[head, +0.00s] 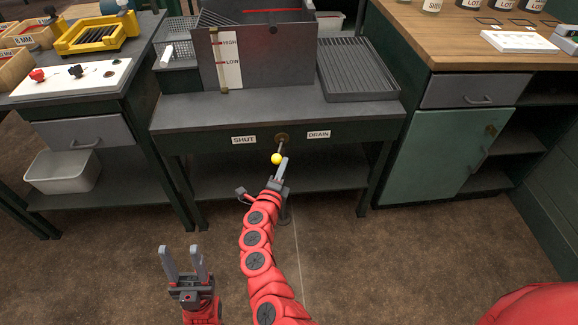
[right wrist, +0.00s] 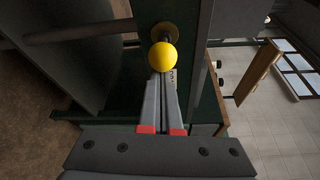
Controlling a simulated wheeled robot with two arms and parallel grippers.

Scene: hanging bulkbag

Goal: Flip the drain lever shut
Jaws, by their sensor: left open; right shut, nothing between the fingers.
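The drain lever (head: 280,149) is a short rod with a yellow ball knob (head: 277,158), on a round brass pivot (head: 281,137) at the bench front. It points down and slightly left, between the SHUT label (head: 243,140) on the left and the DRAIN label (head: 318,134) on the right. My right gripper (head: 283,163) is shut and empty, its tips close beside the knob. In the right wrist view the knob (right wrist: 163,56) is just beyond the fingertips (right wrist: 160,76); I cannot tell whether they touch. My left gripper (head: 183,250) is open and empty, low over the floor.
The grey tank (head: 270,65) with HIGH and LOW marks stands on the dark bench (head: 180,115), beside a ribbed rack (head: 352,70). A lower shelf (head: 325,175) lies under the lever. A green cabinet (head: 435,155) stands right. The floor in front is clear.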

